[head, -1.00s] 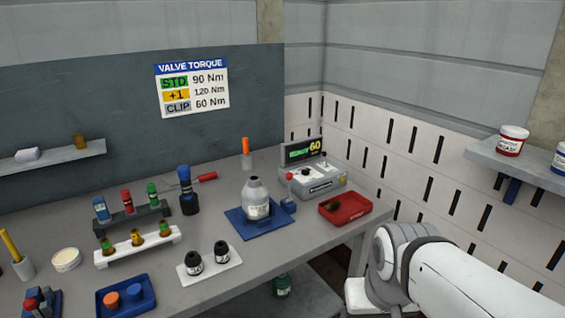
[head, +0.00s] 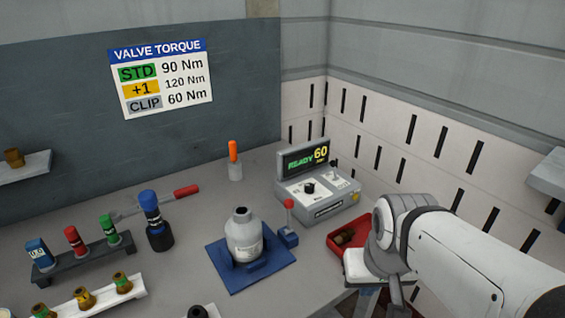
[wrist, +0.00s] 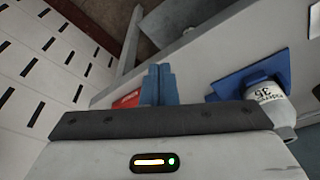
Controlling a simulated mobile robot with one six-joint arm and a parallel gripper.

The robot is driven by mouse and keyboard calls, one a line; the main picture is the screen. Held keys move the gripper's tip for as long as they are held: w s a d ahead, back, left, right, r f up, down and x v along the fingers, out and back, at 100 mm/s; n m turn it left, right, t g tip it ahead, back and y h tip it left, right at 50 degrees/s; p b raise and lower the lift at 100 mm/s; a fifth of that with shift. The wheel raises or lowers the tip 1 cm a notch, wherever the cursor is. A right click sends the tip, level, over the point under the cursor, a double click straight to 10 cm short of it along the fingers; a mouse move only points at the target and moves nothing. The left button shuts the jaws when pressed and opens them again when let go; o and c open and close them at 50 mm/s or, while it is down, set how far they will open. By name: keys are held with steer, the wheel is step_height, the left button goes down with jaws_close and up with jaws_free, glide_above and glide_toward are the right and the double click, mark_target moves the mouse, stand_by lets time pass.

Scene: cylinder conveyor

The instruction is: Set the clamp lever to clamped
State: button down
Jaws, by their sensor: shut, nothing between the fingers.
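The clamp lever (head: 289,214), with a red knob, stands nearly upright on a small blue block at the right edge of a blue fixture plate (head: 225,266). In the wrist view the cylinder (wrist: 270,98) and blue plate (wrist: 272,68) are at the right; I cannot make out the lever there. My gripper (wrist: 158,84) is shut and empty, its blue fingers together. It is apart from the lever, to its right and nearer in the head view.
A red tray (head: 335,248) with a dark item lies right of the fixture, partly hidden by my arm. The torque console (head: 318,197) reads READY 60 behind the lever.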

steer(key=w+a+r+n+p, duration=0.1)
steer(key=w+a+r, duration=0.2)
steer(key=w, duration=0.5)
steer(key=w+a+r+n+t+y+p, duration=0.1)
steer(key=w+a+r, duration=0.3)
steer(key=w, duration=0.5)
steer(key=w+a+r+n+y+p, duration=0.1)
steer(key=w+a+r+n, duration=0.1)
steer(key=w+a, duration=0.5)
steer(key=shift+w+a+r+n, duration=0.15)
steer(key=shift+w+r+n, duration=0.25)
steer(key=shift+w+r, duration=0.5)
steer(key=shift+w+f, duration=0.15)
steer(key=shift+f, duration=0.05)
steer(key=p, duration=0.2)
glide_above(289, 216)
steer(key=w, duration=0.2)
step_height(289, 216, down, 9)
steer(key=shift+a+f, duration=0.2)
steer(key=shift+a, duration=0.15)
